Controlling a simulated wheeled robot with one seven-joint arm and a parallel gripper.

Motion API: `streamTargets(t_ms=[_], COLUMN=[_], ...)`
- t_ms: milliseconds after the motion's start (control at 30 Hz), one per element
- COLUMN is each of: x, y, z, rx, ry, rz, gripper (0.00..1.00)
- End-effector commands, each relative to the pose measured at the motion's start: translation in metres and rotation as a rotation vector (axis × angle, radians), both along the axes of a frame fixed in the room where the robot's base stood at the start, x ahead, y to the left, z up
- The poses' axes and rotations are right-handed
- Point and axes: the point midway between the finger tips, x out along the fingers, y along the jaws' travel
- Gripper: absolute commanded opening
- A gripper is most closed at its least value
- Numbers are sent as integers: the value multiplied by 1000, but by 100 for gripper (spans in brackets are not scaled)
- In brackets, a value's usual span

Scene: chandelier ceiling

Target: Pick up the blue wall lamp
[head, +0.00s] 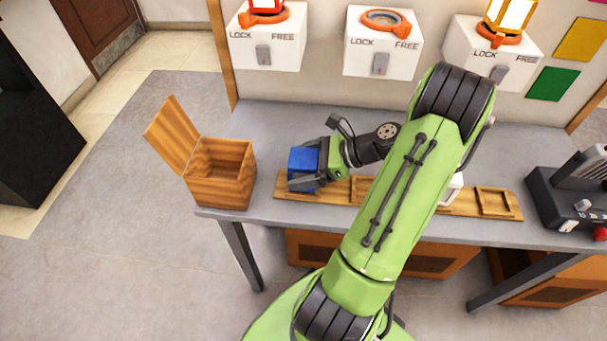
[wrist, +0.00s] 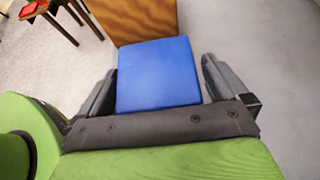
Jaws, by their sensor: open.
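A blue block-like thing (head: 303,162), which seems to be the blue wall lamp, is at the left end of the wooden board on the table in the head view. In the wrist view its flat blue face (wrist: 157,74) lies between the two fingers. My gripper (head: 305,172) is open around it, and in the wrist view my gripper (wrist: 158,88) shows a finger on each side, with a visible gap on the right. The left finger is close to the blue face; I cannot tell whether it touches. The lamp's underside is hidden.
An open wooden box (head: 221,172) with its lid raised stands left of my gripper. A wooden board (head: 338,190) with square recesses lies along the grey table (head: 275,120). White lock boxes (head: 383,44) hang on the wall behind. A dark machine (head: 570,195) stands at the right.

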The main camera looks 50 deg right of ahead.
Motion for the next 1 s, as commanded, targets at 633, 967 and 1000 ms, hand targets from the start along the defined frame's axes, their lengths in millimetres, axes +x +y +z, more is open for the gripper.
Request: streamTargets(t_ms=[633, 967, 1000], x=[0, 0, 0], y=[0, -1, -1], z=[2, 52, 63], rx=[0, -5, -5], ry=[-1, -4, -2], rz=[0, 2, 1], gripper=[35, 35, 35])
